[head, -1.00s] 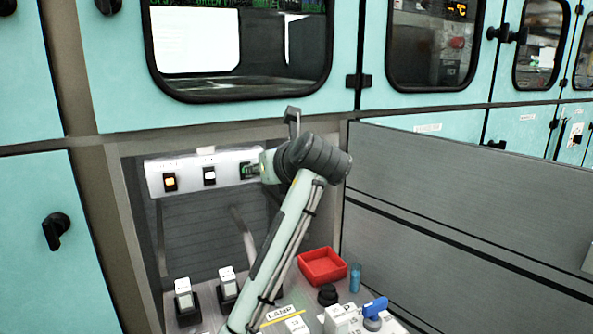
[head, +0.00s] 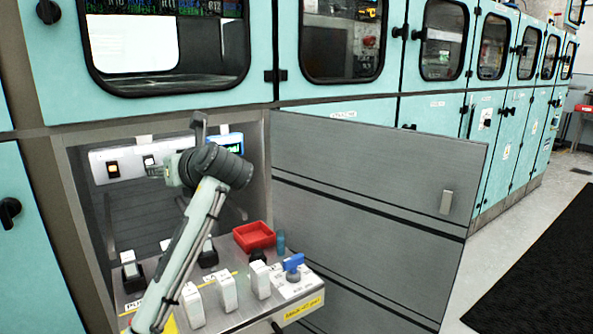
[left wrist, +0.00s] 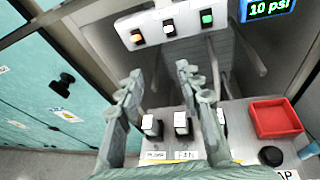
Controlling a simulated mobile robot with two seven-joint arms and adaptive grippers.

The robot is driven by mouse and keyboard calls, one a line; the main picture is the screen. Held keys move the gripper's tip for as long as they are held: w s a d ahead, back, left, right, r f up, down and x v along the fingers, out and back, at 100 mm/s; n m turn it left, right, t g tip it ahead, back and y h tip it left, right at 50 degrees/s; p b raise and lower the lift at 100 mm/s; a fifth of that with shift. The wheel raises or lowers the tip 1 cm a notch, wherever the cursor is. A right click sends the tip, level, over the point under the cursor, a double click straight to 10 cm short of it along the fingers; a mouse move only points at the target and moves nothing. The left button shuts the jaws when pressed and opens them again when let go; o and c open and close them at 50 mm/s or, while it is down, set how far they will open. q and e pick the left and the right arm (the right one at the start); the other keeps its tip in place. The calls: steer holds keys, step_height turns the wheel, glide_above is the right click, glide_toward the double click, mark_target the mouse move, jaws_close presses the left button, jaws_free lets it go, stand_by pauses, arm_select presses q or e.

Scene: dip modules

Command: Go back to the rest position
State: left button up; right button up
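My left gripper (head: 158,171) is in front of the white button panel (head: 97,157) inside the open bay. In the left wrist view its two fingers (left wrist: 158,84) are spread with nothing between them. That view shows the panel with an orange button (left wrist: 136,37), a white button (left wrist: 168,27) and a green button (left wrist: 207,17) beyond the fingertips. The fingers are apart from the buttons. In the head view my arm hides the green button. My right gripper is not in view.
A sloping console with white-topped switches (left wrist: 181,122), a red tray (head: 254,236) and a blue knob (head: 293,262) lies below my arm. A blue-lit display (left wrist: 268,6) reads 10 psi. A grey open door (head: 370,220) stands right. Floor at far right is clear around a black mat (head: 545,270).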

arm_select(q)
steer(key=s+a+r+n+g+y, duration=0.1)
steer(key=s+a+r+g+y, duration=0.15)
steer(key=a, duration=0.95)
steer(key=s+a+r+n+g+y, duration=0.1)
steer(key=s+a+r+y, duration=0.3)
steer(key=a, duration=0.7)
step_height(320, 180, down, 19)
steer(key=w+a+n+h, duration=0.1)
steer(key=w+n+h, duration=0.1)
steer(key=n+h, duration=0.1)
steer(key=s+f+n+h, duration=0.2)
steer(key=s+f+n, duration=0.15)
steer(key=f, duration=0.85)
steer(key=s+f+n+h, duration=0.2)
steer(key=s+f, duration=0.2)
steer(key=f, duration=0.7)
steer(key=s+f+n+g+h, duration=0.4)
steer(key=s+f+n, duration=0.9)
steer(key=s+f, duration=1.15)
steer(key=s+d+f+n+h, duration=0.1)
steer(key=s+d+f+h, duration=0.1)
steer(key=d, duration=0.9)
steer(key=s+d+f+n+h, duration=0.2)
steer(key=d+f, duration=0.2)
steer(key=d, duration=0.7)
steer(key=shift+f+g, duration=0.25)
steer(key=shift+g, duration=0.2)
steer(key=shift+h, duration=0.25)
